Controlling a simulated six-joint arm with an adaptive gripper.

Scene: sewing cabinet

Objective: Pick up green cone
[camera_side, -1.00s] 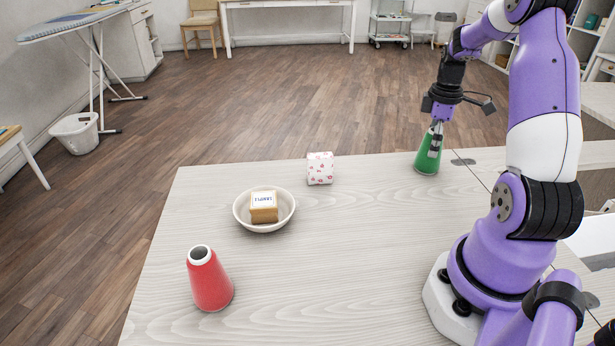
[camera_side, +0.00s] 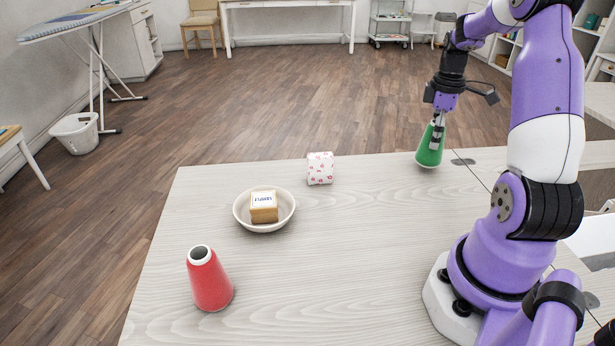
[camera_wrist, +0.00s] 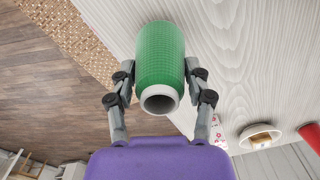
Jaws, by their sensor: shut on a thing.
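The green cone (camera_side: 429,150) is a thread cone at the far right of the table in the side view. My gripper (camera_side: 437,133) is shut on its upper part from above. The cone looks nearly upright, and its base seems a little above the tabletop. In the wrist view the green cone (camera_wrist: 161,58) lies between the two fingers of my gripper (camera_wrist: 160,92), with its pale hollow top end toward the camera. The fingers hide parts of its sides.
A red cone (camera_side: 208,280) stands at the table's front left. A white bowl (camera_side: 242,217) holds a tan labelled block (camera_side: 264,209). A white box with a pink pattern (camera_side: 320,168) stands near the back edge. The middle of the table (camera_side: 350,260) is clear.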

